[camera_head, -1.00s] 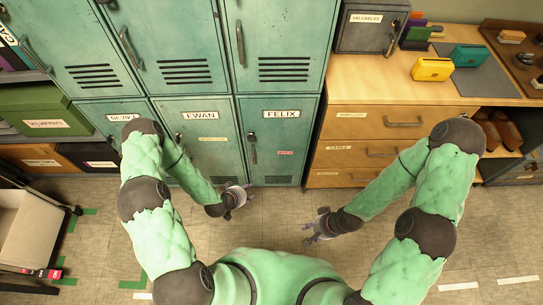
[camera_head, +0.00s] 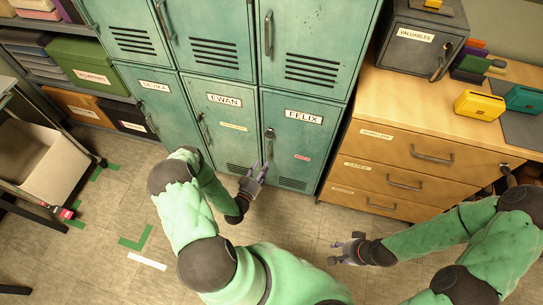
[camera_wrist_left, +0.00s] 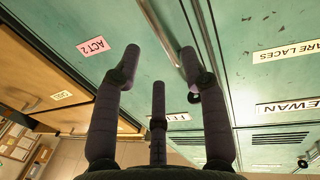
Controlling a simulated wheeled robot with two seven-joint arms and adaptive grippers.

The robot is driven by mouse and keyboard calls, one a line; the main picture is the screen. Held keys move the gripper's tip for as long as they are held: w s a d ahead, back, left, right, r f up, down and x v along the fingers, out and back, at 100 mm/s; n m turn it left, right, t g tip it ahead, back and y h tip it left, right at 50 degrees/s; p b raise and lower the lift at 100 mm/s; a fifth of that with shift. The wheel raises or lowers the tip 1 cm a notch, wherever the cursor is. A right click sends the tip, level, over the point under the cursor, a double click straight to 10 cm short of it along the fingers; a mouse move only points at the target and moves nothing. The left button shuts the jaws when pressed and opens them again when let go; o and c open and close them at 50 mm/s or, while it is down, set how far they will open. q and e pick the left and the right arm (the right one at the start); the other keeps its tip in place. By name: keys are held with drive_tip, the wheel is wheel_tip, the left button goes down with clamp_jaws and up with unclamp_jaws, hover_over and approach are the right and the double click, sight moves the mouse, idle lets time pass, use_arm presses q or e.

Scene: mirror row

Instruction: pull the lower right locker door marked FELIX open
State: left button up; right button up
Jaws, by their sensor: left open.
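The lower right locker door marked FELIX (camera_head: 318,142) is closed, flush with its neighbours. Its handle (camera_head: 269,146) is a dark upright bar at the door's left edge. My left gripper (camera_head: 257,172) is open, just below the handle. In the left wrist view, the fingers of my left gripper (camera_wrist_left: 158,75) are spread towards the door (camera_wrist_left: 110,20), and the handle bar (camera_wrist_left: 164,40) runs between the outer two. I cannot tell whether they touch it. A finger partly hides the FELIX label. My right gripper (camera_head: 346,250) is open and empty above the floor.
The EWAN locker door (camera_head: 227,128) is left of FELIX, closed. A wooden drawer cabinet (camera_head: 395,165) stands close on the right. A trolley with a bin (camera_head: 40,155) is at the far left.

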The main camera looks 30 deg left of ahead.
sight(269, 156)
use_arm(q)
drive_tip(key=w+b, duration=0.2)
drive_tip(key=w, duration=0.5)
drive_tip(key=shift+w+a, duration=0.15)
drive_tip(key=shift+w, duration=0.15)
clamp_jaws()
